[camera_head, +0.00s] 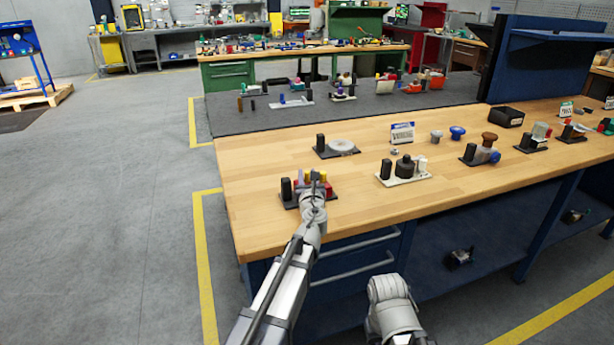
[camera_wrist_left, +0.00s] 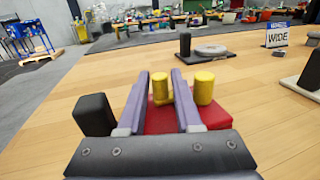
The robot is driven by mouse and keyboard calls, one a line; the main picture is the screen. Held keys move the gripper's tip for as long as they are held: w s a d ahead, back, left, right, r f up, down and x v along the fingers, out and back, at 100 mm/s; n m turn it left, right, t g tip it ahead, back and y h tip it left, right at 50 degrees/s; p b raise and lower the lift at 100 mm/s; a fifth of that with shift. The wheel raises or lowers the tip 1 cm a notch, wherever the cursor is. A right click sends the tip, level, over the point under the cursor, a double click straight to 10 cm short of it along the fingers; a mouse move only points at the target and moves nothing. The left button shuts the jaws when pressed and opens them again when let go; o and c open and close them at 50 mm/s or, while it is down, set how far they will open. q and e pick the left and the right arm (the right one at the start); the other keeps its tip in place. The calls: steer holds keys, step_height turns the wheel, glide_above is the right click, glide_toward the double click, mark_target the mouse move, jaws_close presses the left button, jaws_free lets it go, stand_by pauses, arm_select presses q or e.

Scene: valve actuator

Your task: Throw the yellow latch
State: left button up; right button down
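A small fixture with a dark base, a black upright block (camera_wrist_left: 95,114) and a red block (camera_wrist_left: 158,120) stands near the bench's front left corner. The yellow latch (camera_wrist_left: 204,88) shows as two upright yellow posts at the red block. My left gripper (camera_wrist_left: 161,73) is open, its two purple fingers apart and pointing forward over the red block. In the left wrist view the left yellow post (camera_wrist_left: 160,90) shows between the fingers, and the other stands right of the right finger. I cannot tell if either finger touches a post. The left gripper partly covers the fixture in the head view.
A fixture with a black knob (camera_head: 404,165) stands to the right, and one with a grey disc (camera_head: 342,146) behind. A small sign (camera_head: 402,132) stands on the bench. More fixtures sit farther right. Bare wood (camera_head: 250,165) lies left of and behind the latch fixture.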

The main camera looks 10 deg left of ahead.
arm_select(q)
steer(key=v, duration=0.8)
steer(key=shift+w, duration=0.1)
steer(key=shift+f, duration=0.1)
